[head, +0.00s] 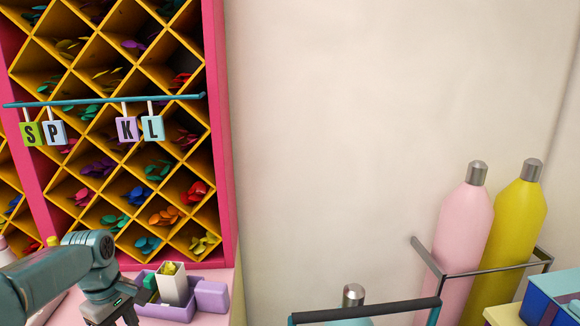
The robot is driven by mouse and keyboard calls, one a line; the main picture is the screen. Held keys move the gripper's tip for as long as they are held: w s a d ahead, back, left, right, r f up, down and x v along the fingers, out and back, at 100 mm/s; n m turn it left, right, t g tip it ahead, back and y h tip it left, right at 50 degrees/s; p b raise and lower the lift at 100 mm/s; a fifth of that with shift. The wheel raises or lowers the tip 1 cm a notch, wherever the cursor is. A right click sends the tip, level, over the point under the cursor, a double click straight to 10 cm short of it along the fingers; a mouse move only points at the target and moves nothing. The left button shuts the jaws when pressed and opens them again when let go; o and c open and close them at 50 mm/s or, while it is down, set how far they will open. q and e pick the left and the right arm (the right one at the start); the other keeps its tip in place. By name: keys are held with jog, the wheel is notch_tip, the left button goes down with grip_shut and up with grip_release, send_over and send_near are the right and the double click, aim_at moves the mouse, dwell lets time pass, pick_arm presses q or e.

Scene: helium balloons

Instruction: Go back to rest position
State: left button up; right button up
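My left arm comes in from the lower left. My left gripper (122,316) points down at the bottom edge of the head view, in front of the lilac tray. Its dark fingers are mostly cut off by the frame, so I cannot tell whether they are open or shut, or whether they hold anything. My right gripper is not in view.
A lilac tray (168,312) with a white box (172,285) sits on the pink counter. Behind is a yellow lattice shelf (130,70) of balloons, crossed by a teal rail (90,102) with letter tags. Pink (464,230) and yellow (510,235) cylinders stand right, beside a dark-handled bar (365,309).

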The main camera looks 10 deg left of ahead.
pick_arm(q)
jog(key=d+f+m+h, duration=0.2)
jog(key=d+f+m, duration=0.5)
jog(key=d+f, duration=1.05)
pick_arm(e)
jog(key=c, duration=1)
pick_arm(q)
jog(key=s+d+f+m, duration=0.3)
jog(key=s+d+f, duration=0.3)
jog(key=s, duration=0.2)
jog(key=s+d+f+m+h, duration=0.1)
jog(key=s+d+f+m, duration=0.2)
jog(key=s+d+f, duration=0.4)
jog(key=shift+s+d+f+m, duration=0.2)
jog(key=shift+s+f+m, duration=0.15)
jog(key=shift+s, duration=0.75)
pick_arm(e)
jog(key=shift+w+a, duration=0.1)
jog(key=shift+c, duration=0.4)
